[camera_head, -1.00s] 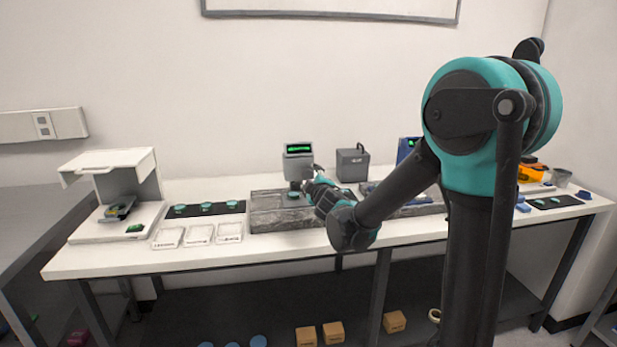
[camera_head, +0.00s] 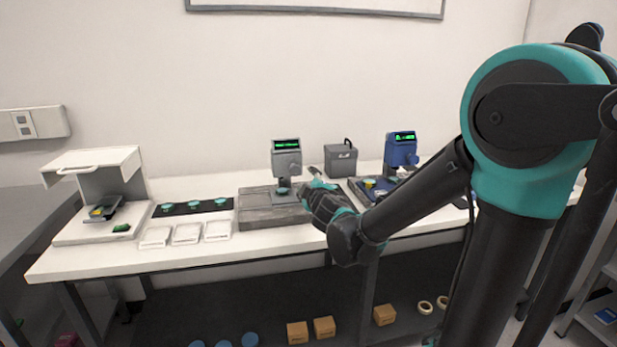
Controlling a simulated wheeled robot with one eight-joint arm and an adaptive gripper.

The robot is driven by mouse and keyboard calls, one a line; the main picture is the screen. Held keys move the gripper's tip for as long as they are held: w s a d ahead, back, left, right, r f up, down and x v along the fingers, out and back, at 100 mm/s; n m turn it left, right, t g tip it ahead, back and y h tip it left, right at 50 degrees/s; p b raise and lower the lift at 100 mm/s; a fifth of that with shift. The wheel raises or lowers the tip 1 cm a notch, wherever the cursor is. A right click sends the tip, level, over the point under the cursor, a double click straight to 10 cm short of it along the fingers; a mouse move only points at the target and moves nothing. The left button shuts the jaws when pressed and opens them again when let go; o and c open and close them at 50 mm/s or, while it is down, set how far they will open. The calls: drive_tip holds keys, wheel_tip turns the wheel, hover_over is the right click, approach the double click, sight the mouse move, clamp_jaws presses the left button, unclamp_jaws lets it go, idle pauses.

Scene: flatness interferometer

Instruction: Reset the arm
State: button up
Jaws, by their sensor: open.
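My gripper (camera_head: 308,180) is at the end of my black and teal arm, over the white bench (camera_head: 100,257). It is open, and I see nothing between its fingers. It hovers near the right side of the grey granite block (camera_head: 262,213). On that block stands a grey instrument (camera_head: 286,160) with a lit green display. A small teal disc (camera_head: 283,191) sits under the instrument. My arm is bent and its upper part fills the right of the view.
A white hooded station (camera_head: 98,180) stands at the left. A black mat (camera_head: 180,208) with teal discs lies behind several white trays (camera_head: 187,233). A grey box (camera_head: 341,160) and a blue instrument (camera_head: 401,150) stand right of the granite block. Boxes (camera_head: 324,327) lie below.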

drive_tip(key=s+d+f+m+g+h, duration=0.2)
drive_tip(key=s+d+f+m, duration=0.15)
drive_tip(key=d, duration=0.35)
drive_tip(key=s+d+f+m+g+h, duration=0.1)
drive_tip(key=s+d+f+m+h, duration=0.2)
drive_tip(key=d, duration=0.4)
drive_tip(key=s+d+f+m+g+h, duration=0.1)
drive_tip(key=d+f+m+g+h, duration=0.2)
drive_tip(key=d, duration=0.4)
drive_tip(key=s+d+f+m+g+y, duration=0.1)
drive_tip(key=s+f+m+g, duration=0.1)
drive_tip(key=s+f, duration=0.4)
drive_tip(key=s+d+f+m+g+y, duration=0.2)
drive_tip(key=s+f, duration=0.5)
drive_tip(key=s, duration=0.6)
drive_tip(key=shift+s+d+m+g, duration=0.25)
drive_tip(key=shift+m+g, duration=0.55)
drive_tip(key=shift+m, duration=0.25)
drive_tip(key=shift+w, duration=0.1)
